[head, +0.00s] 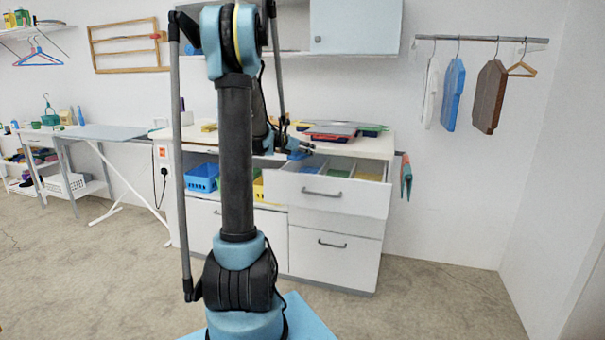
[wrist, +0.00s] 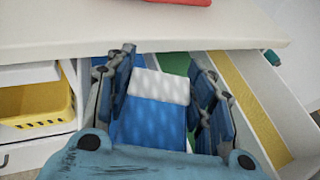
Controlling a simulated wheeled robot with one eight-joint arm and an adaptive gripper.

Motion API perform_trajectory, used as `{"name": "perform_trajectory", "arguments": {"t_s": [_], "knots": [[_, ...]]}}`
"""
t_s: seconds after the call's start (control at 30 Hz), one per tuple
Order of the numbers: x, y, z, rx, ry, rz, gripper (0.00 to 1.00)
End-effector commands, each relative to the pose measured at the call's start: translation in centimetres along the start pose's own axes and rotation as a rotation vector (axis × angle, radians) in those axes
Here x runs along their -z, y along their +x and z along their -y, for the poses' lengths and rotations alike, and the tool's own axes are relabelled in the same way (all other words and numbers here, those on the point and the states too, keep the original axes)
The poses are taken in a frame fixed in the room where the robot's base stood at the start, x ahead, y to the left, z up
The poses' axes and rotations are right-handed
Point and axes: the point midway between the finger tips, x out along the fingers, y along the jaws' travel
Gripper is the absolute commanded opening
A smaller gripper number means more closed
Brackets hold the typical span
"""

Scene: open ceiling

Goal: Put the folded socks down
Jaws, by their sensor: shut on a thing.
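My gripper (wrist: 162,62) is shut on the folded socks (wrist: 158,112), a blue bundle with a white textured band at its far end. The socks lie between the two dark fingers. In the head view my gripper (head: 298,147) is at the counter's front edge, over the left part of the open drawer (head: 330,195). A small blue patch of the socks (head: 298,155) shows there. The drawer has a blue strip at left, a green section (wrist: 175,64) in the middle and a yellow section (wrist: 245,105) at right. The socks' height above the drawer floor is unclear.
The white counter (wrist: 80,35) overhangs the drawer's back; a red item (wrist: 180,2) lies on it. A yellow basket (wrist: 38,104) stands on the shelf left of the drawer, with a blue basket (head: 202,178) farther left. The floor in front is clear.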

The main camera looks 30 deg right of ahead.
Motion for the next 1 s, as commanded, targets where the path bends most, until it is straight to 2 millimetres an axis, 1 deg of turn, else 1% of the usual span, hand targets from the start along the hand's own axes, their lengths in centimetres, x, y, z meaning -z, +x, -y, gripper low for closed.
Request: {"name": "perform_trajectory", "arguments": {"t_s": [0.03,0.1,0.33,0.6,0.7,1.0], "knots": [[0.8,0.3,0.0,0.0,0.0,0.0,0.26],[1.6,0.7,0.0,0.0,0.0,0.0,0.26],[3.2,1.4,0.0,0.0,0.0,0.0,0.26],[6.1,2.6,0.0,-0.001,0.0,0.0,0.26],[6.5,2.7,0.0,-0.001,0.0,0.0,0.26],[6.6,2.7,0.0,-0.001,0.0,0.0,0.26]]}}
